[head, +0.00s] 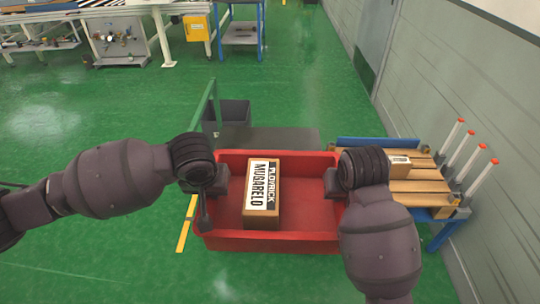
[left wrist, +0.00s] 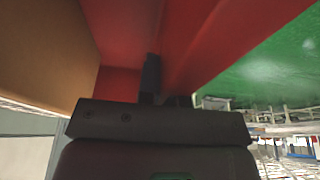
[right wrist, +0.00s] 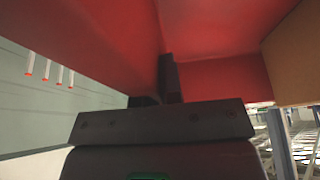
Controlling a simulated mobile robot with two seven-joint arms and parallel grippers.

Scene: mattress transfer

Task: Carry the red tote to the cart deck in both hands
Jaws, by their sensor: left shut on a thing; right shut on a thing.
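The red tote (head: 275,241) is in front of me in the head view, with a brown box (head: 262,195) with a white label inside it, left of its middle. My left gripper (head: 207,200) is shut on the tote's left wall, which also shows in the left wrist view (left wrist: 190,45). My right gripper (head: 336,182) is shut on the right wall, seen in the right wrist view (right wrist: 120,45). The cart deck (head: 279,138) looks to be the dark grey surface behind the tote, with a green handle rail (head: 209,104); the tote hides its near part.
A wooden pallet (head: 425,188) on a blue frame stands at the right with a small box (head: 398,166) and several white posts with red tips. A dark bin (head: 228,113) is behind the tote. The wall (head: 460,90) bounds the right; green floor is clear at left.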

